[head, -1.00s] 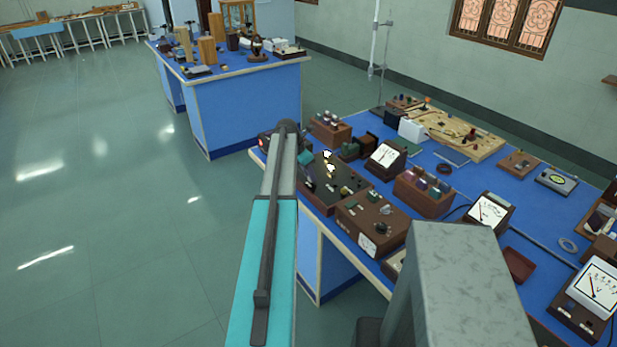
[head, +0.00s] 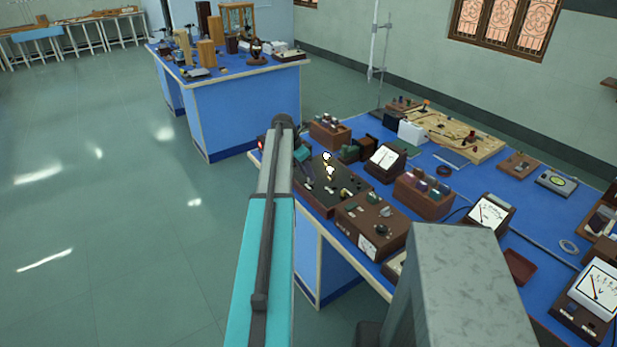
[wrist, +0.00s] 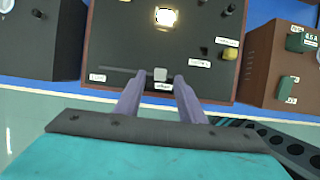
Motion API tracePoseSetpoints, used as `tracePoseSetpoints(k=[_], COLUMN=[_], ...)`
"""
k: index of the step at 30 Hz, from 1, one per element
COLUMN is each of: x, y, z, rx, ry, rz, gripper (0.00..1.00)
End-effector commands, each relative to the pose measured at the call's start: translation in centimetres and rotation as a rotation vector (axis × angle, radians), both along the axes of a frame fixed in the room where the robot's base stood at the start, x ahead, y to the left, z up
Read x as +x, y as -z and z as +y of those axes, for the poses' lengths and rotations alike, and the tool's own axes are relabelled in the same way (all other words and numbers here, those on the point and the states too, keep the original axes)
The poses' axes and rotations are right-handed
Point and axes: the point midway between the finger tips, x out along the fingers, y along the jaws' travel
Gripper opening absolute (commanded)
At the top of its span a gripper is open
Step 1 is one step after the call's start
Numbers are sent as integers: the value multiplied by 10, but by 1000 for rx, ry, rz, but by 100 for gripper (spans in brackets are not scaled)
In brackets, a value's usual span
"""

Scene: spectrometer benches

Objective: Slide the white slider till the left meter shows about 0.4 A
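The white slider (wrist: 160,74) shows in the wrist view as a small pale block on a slot in a dark panel box (wrist: 125,45). My gripper (wrist: 159,79) is open, its two fingertips left and right of the slider with a gap on each side. I cannot tell whether the tips are at the slider's height. In the head view the panel box (head: 345,195) lies beyond my arm, and the slider is not distinguishable. A white-faced meter (head: 385,157) stands behind the box; its reading is too small to tell, and I cannot tell if it is the left meter.
A lit bulb (wrist: 166,16) is on the panel beyond the slider. A brown box with green parts (wrist: 285,65) stands close on the right, a dark box (wrist: 40,40) on the left. More meters (head: 490,212) and wooden boxes crowd the blue bench. Floor left of it is clear.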

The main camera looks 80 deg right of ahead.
Motion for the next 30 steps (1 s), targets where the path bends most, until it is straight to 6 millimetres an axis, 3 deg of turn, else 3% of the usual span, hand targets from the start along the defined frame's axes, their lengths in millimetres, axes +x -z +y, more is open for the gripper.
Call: tracePoseSetpoints(k=[21,30], x=[26,29], y=[-85,-99], z=[24,28], rx=[0,1], ry=[0,0], rz=[0,0], gripper=[36,36])
